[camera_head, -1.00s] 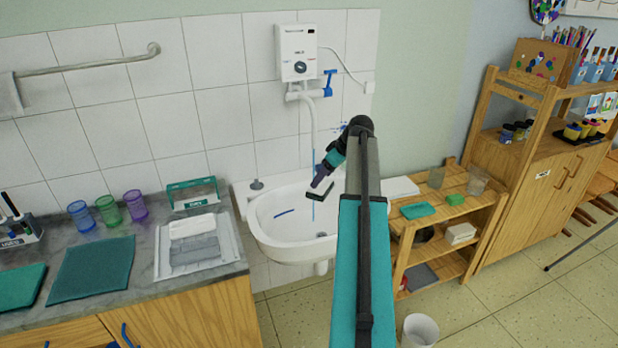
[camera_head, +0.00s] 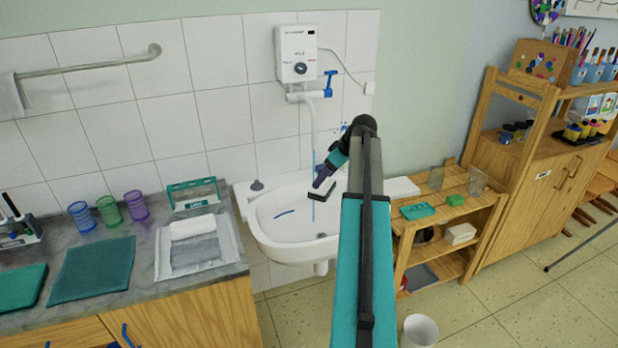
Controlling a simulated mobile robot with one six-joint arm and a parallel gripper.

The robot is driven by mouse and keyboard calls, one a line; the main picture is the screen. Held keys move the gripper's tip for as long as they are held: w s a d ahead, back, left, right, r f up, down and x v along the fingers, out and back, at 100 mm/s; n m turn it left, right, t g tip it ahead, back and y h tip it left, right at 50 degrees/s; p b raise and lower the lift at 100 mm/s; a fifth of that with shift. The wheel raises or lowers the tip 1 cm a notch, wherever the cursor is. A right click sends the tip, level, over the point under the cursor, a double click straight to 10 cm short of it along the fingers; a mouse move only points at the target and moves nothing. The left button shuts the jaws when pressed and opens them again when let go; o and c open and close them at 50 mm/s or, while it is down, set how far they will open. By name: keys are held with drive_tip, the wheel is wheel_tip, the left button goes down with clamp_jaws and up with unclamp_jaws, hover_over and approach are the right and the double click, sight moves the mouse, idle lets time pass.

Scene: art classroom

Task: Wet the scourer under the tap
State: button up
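My gripper (camera_head: 322,192) is over the white sink (camera_head: 267,231), pointing down beside a thin blue stream of water (camera_head: 313,210) from the tap spout (camera_head: 313,115). A small dark flat piece shows at its tip. It is too small to tell whether this is the fingers or a held scourer. The tap's blue lever (camera_head: 329,82) sits below the white water heater (camera_head: 297,52). A green block (camera_head: 455,199) lies on the wooden shelf at the right. I cannot tell whether it is a scourer. My arm hides part of the sink's right side.
A stone counter (camera_head: 140,300) at left holds plastic cups (camera_head: 108,209), a teal cloth (camera_head: 92,270) and a tray (camera_head: 236,250). A wooden shelf unit (camera_head: 490,210) stands right of the sink, with a white bin (camera_head: 420,330) on the floor before it.

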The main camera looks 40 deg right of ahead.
drive_tip(key=s+r, duration=0.1)
drive_tip(key=s, duration=0.1)
drive_tip(key=s+a+r+p, duration=0.1)
drive_tip(key=r, duration=0.1)
drive_tip(key=shift+s, duration=0.35)
idle(0.8)
drive_tip(key=w+a+n+y, duration=0.1)
drive_tip(key=w+a+n, duration=0.1)
drive_tip(key=w+a, duration=0.45)
drive_tip(key=w+a+r+n+b, duration=0.1)
drive_tip(key=w+a, duration=0.2)
drive_tip(key=a, duration=0.7)
drive_tip(key=w+a+n+y, duration=0.1)
drive_tip(key=w+a+n, duration=0.1)
drive_tip(key=w+a, duration=0.45)
drive_tip(key=s+a+r+m+h, duration=0.1)
drive_tip(key=a+m, duration=0.2)
drive_tip(key=a, duration=1)
drive_tip(key=s+a+m+h+b, duration=0.1)
drive_tip(key=a+m, duration=0.3)
drive_tip(key=a, duration=1)
drive_tip(key=shift+s+a+r+h+b, duration=0.3)
drive_tip(key=shift+s+r+h, duration=0.1)
drive_tip(key=shift+s+h, duration=0.3)
